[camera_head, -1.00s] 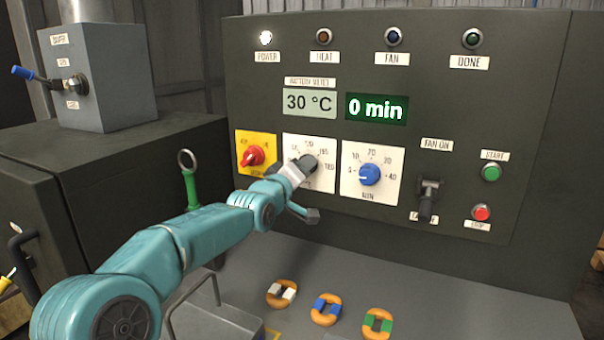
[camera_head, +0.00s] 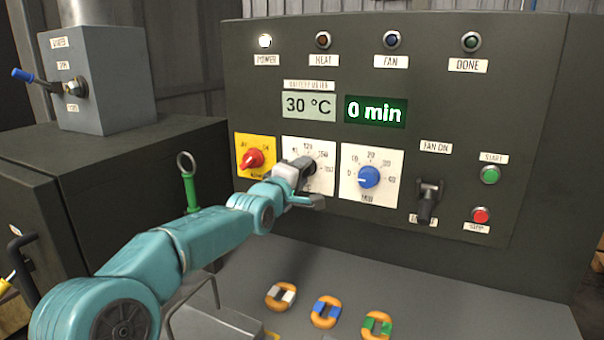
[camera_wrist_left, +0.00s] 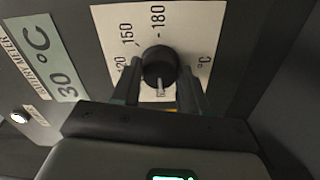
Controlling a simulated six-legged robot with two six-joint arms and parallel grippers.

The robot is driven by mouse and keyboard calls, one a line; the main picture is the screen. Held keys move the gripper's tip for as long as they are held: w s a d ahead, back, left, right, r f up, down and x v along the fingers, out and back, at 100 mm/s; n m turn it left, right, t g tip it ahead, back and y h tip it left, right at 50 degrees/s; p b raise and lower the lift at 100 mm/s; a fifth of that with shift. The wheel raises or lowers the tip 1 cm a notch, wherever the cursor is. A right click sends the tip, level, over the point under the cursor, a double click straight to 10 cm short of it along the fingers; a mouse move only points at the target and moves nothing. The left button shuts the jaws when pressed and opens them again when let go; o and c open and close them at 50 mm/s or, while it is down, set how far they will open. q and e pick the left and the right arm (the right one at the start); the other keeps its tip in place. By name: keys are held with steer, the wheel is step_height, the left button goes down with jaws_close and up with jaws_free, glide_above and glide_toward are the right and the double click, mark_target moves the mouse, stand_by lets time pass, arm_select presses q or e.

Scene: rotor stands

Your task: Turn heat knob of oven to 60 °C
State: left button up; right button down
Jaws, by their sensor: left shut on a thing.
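The oven panel (camera_head: 420,120) faces me. Its heat knob sits on a white scale plate under the display (camera_head: 309,105), which reads 30 °C. In the left wrist view the black heat knob (camera_wrist_left: 160,66) stands between the two fingers, with 120, 150 and 180 marks on the plate around it. My left gripper (camera_head: 306,180) is at this plate and shut on the knob. It also shows in the left wrist view (camera_wrist_left: 158,90). In the head view the gripper hides most of the knob. My right gripper is not in view.
A red power knob (camera_head: 252,159) is just left and a blue timer knob (camera_head: 369,177) just right. A black fan switch (camera_head: 428,200), a green start button (camera_head: 490,175) and a red stop button (camera_head: 481,212) are further right. Several orange rings lie on the ledge below.

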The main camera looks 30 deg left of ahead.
arm_select(q)
steer(key=shift+a, duration=0.15)
steer(key=o, duration=1.1)
steer(key=shift+s, duration=0.2)
steer(key=shift+c, duration=0.2)
steer(key=s+b, duration=0.5)
steer(key=s, duration=1.1)
steer(key=shift+s+d, duration=0.2)
steer(key=shift+d, duration=0.25)
